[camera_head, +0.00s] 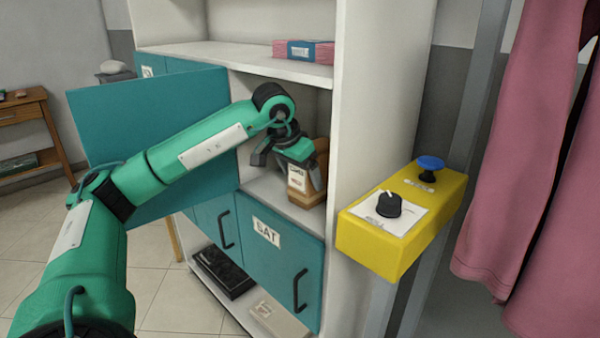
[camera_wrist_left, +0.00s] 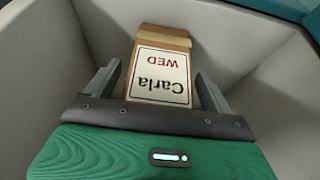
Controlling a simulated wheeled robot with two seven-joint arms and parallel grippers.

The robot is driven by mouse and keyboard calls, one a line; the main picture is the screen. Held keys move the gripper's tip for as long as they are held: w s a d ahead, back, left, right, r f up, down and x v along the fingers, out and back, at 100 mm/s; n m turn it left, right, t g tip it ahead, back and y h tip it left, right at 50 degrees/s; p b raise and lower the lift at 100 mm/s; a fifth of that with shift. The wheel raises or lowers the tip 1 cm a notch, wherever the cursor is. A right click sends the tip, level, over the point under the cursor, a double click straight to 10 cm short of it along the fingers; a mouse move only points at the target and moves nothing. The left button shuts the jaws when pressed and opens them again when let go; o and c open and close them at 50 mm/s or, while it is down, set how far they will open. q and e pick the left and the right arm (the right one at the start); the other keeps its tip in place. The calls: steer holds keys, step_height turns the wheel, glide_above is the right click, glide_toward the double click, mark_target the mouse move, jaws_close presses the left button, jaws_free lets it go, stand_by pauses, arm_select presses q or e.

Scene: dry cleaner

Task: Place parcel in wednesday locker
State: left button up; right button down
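The parcel (camera_head: 307,191) is a brown box with a white label reading "Carla WED", clear in the left wrist view (camera_wrist_left: 160,75). It stands on the floor of an open locker compartment (camera_head: 268,187), near the right wall. My left gripper (camera_head: 290,165) is inside that compartment, with its fingers on either side of the parcel. In the left wrist view (camera_wrist_left: 160,88) narrow gaps show between the fingers and the parcel, so the gripper looks open around it. The teal door (camera_head: 140,110) is swung open to the left; no day label is visible on it. My right gripper is out of view.
A closed locker door marked SAT (camera_head: 275,262) is below the compartment. A yellow control box (camera_head: 375,250) with a knob and blue button stands at right, near pink hanging garments (camera_head: 530,150).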

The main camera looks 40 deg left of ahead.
arm_select(q)
steer(key=s+a+r+b, duration=0.1)
steer(key=s, duration=1.1)
steer(key=shift+s+r, duration=0.15)
steer(key=shift+s, duration=0.05)
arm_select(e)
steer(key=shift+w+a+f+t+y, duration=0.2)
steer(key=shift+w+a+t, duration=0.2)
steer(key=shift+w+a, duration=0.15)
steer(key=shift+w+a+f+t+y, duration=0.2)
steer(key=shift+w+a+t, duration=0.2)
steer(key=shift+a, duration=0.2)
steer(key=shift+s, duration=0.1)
